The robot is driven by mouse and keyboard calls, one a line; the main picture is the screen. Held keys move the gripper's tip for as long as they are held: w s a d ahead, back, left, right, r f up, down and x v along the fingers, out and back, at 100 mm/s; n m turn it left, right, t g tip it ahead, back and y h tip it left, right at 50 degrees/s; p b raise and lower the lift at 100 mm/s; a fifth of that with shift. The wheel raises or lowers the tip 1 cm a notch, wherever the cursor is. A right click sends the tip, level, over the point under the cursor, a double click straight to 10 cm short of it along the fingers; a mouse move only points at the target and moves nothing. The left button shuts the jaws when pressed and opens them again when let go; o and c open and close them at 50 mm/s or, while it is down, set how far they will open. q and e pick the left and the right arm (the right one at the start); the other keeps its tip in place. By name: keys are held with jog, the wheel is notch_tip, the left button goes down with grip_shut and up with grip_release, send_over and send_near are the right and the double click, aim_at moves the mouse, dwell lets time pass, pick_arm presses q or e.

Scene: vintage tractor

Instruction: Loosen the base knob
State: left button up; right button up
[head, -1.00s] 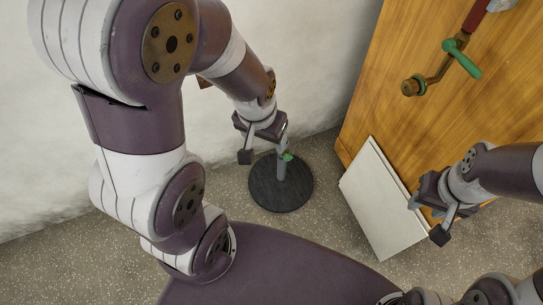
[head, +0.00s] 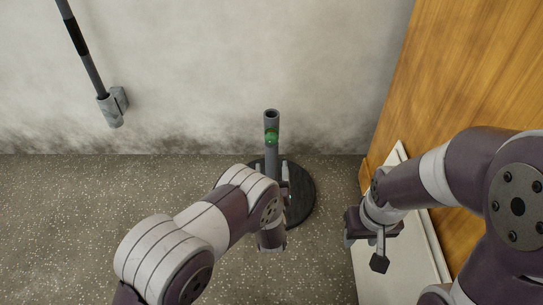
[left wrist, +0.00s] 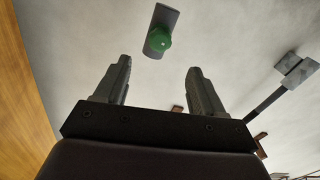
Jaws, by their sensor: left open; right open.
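The base knob (head: 271,136) is a small green knob near the top of a grey upright post (head: 271,116). The post stands on a round black base (head: 302,195) on the floor close to the wall. In the left wrist view the knob (left wrist: 160,40) shows beyond and between the fingertips, on the grey post. My left gripper (head: 271,172) is open, its fingers pointing toward the post below the knob; nothing shows between them. The arm hides part of the base and lower post. My right gripper (head: 364,250) is open and empty over a pale panel.
A pale flat panel (head: 436,262) leans by a wooden wall or cabinet (head: 480,60) on the right. The speckled floor (head: 90,220) at left is clear.

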aim_at(271, 142)
pick_arm(q)
jog(key=w+b, duration=0.5)
jog(key=w, duration=0.6)
jog(key=shift+b, duration=0.4)
jog(key=shift+w+r, duration=0.1)
jog(key=shift+w, duration=0.1)
jog(key=shift+c, duration=0.3)
jog(key=c, duration=1)
